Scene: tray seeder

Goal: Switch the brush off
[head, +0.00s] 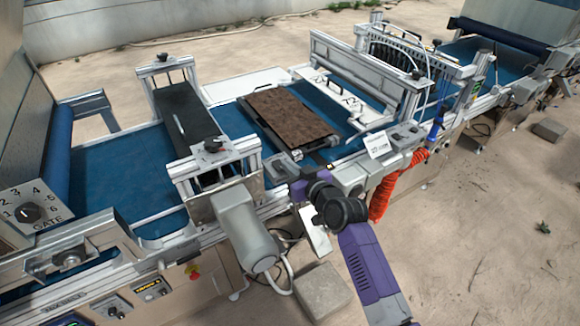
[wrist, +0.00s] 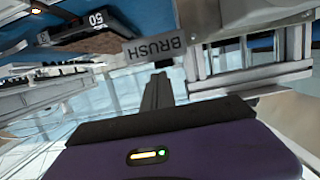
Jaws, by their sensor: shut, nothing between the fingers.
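A grey plate lettered BRUSH (wrist: 153,50) shows upside down in the wrist view, just beyond my fingertips. My gripper (wrist: 160,78) is shut and empty, its dark fingers pointing at the area below that plate. I cannot tell whether they touch anything. The brush switch itself is not clearly visible, so its position cannot be read. In the head view my purple and black wrist (head: 325,196) is at the near rail, right of the dark brush unit (head: 187,118), and the fingertips are hard to make out there.
A soil-filled tray (head: 290,117) lies on the blue belt (head: 118,172) beyond my wrist. A grey motor (head: 243,231) sticks out at the near side, left of my arm. A GATE dial (head: 30,213) is at far left. An orange coiled hose (head: 383,195) hangs at right.

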